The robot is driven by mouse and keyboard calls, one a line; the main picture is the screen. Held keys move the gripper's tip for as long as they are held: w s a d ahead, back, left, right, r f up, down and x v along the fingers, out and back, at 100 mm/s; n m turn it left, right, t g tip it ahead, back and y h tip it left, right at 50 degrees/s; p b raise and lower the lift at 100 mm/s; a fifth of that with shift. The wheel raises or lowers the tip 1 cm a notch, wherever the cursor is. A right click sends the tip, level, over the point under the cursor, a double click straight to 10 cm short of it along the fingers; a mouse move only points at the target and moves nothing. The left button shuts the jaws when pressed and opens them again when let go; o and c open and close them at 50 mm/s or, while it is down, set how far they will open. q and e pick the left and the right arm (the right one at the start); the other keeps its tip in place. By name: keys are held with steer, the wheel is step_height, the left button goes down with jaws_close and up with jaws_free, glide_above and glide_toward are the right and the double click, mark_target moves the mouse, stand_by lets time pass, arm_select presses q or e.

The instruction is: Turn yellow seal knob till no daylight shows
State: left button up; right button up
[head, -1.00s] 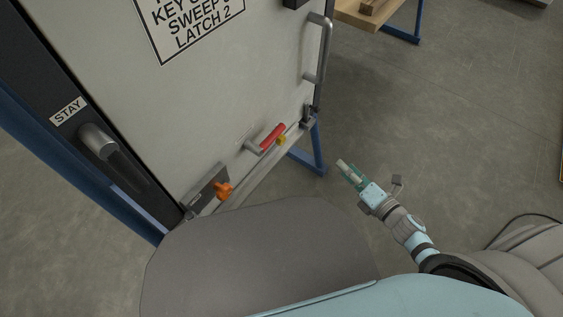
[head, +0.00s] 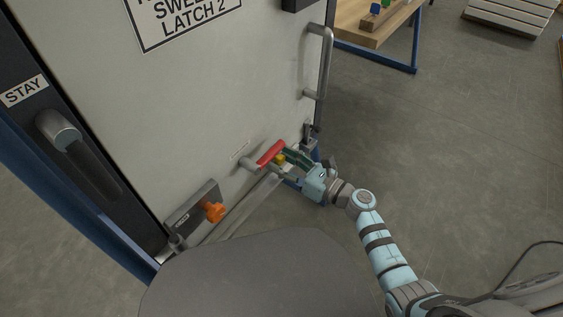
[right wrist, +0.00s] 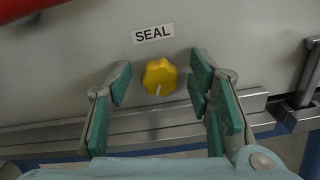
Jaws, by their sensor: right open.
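The yellow seal knob (right wrist: 160,77) sits on the door's lower part, under a SEAL label (right wrist: 153,33), in the right wrist view. A pale line on its face points down and slightly left. In the head view the knob (head: 280,158) shows small beside the red handle (head: 270,152). My right gripper (right wrist: 160,82) is open, its teal-padded fingers on either side of the knob and apart from it. In the head view my right gripper (head: 288,163) reaches the knob from the right. My left gripper is not in view.
A metal rail (right wrist: 130,127) runs below the seal knob.

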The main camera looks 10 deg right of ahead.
steer(key=shift+w, duration=0.1)
jaws_close()
steer(key=m+p, duration=0.1)
steer(key=m, duration=0.1)
steer(key=shift+r+m, duration=0.15)
steer(key=shift+m, duration=0.25)
steer(key=shift+f+m+p, duration=0.2)
steer(key=shift+m+p, duration=0.1)
steer(key=shift+m, duration=0.2)
jaws_free()
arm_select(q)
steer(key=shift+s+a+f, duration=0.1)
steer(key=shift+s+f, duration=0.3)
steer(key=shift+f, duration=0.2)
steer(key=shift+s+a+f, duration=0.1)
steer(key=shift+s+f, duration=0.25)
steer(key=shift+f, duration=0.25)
